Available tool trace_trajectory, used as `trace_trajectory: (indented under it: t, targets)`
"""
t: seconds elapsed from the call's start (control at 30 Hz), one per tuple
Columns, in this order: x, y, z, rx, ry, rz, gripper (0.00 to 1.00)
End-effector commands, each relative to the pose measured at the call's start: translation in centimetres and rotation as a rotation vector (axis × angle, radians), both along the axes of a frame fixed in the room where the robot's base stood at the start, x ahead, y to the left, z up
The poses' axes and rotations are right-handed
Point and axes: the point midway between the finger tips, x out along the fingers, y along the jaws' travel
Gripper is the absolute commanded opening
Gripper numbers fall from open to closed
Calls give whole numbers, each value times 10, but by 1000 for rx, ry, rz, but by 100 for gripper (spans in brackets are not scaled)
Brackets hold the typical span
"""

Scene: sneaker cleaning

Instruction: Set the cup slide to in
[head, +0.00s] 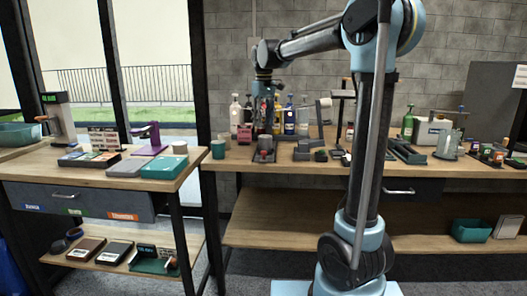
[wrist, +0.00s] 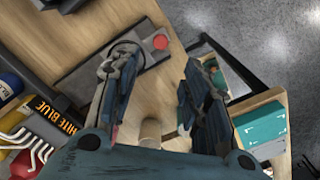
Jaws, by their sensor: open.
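My gripper (head: 264,122) is open over the back bench, its fingers pointing down; in the wrist view its two fingers (wrist: 160,80) stand apart with nothing held between them. Below and just ahead of it is a dark grey low fixture (head: 264,156) with a red part on top. In the wrist view this shows as a grey plate (wrist: 85,82) with a round red knob (wrist: 160,42), partly hidden by the left finger. A pale round cup-like piece (wrist: 151,129) shows between the finger bases. I cannot tell for sure which part is the cup slide, nor its setting.
Bottles (head: 290,117) stand behind the gripper. A pink box (head: 244,134) is close on its left. A teal cup (head: 218,149) stands near the bench's left end. More dark fixtures (head: 308,149) crowd the right. The front wooden edge is mostly bare.

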Motion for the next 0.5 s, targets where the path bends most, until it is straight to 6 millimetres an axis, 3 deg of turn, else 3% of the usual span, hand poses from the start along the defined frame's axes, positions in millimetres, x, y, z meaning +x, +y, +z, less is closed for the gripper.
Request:
trace_trajectory:
  t: [0.5]
  targets:
    - [0, 0, -91, 0, 0, 0, 43]
